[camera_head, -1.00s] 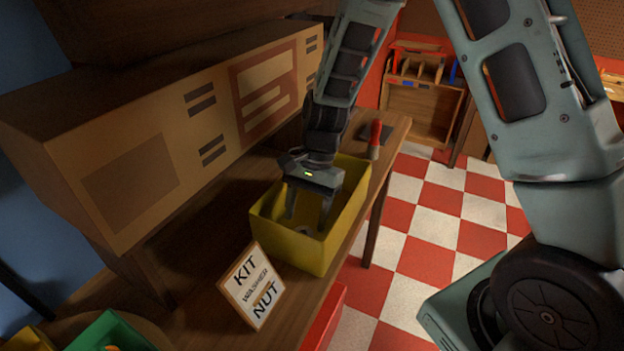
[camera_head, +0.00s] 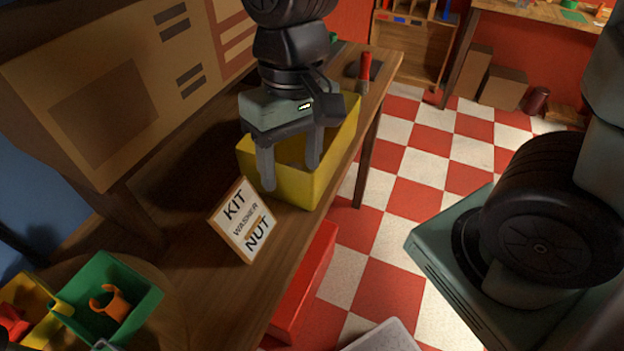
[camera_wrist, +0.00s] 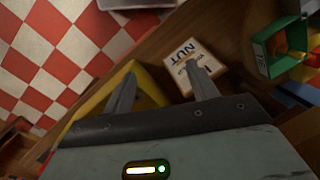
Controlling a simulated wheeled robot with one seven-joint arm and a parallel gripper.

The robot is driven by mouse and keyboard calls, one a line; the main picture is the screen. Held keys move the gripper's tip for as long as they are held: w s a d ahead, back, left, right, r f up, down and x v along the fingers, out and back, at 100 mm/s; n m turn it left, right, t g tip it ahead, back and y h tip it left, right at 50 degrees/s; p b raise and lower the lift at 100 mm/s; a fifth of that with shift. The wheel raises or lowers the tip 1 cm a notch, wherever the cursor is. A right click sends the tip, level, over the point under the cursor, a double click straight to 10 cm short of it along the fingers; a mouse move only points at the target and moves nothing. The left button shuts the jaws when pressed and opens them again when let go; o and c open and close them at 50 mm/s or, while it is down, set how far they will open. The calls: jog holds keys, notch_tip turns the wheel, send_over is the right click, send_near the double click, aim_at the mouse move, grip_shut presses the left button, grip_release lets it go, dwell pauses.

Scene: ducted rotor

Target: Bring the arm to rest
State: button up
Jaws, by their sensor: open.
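My gripper (camera_head: 290,172) is open, with its two fingers apart and pointing down. In the head view it hangs in front of and above the yellow bin (camera_head: 292,187), which stands on the wooden bench. Nothing shows between the fingers. In the wrist view my fingers (camera_wrist: 163,88) reach over the yellow bin (camera_wrist: 142,86) and towards the sign. The bin's inside is mostly hidden by my gripper.
A sign reading KIT, WASHER, NUT (camera_head: 241,220) stands on the bench near the bin. A green bin (camera_head: 112,302) holds an orange part. A red-handled tool (camera_head: 364,72) stands behind the yellow bin.

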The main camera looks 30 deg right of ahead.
jog(key=s+n+t, duration=0.1)
jog(key=s+n, duration=0.4)
jog(key=s, duration=0.1)
jog(key=shift+s+f+n+h, duration=0.2)
jog(key=shift+s+n+h, duration=0.05)
jog(key=shift+n+h, duration=0.05)
jog(key=shift+a, duration=0.15)
dwell(0.4)
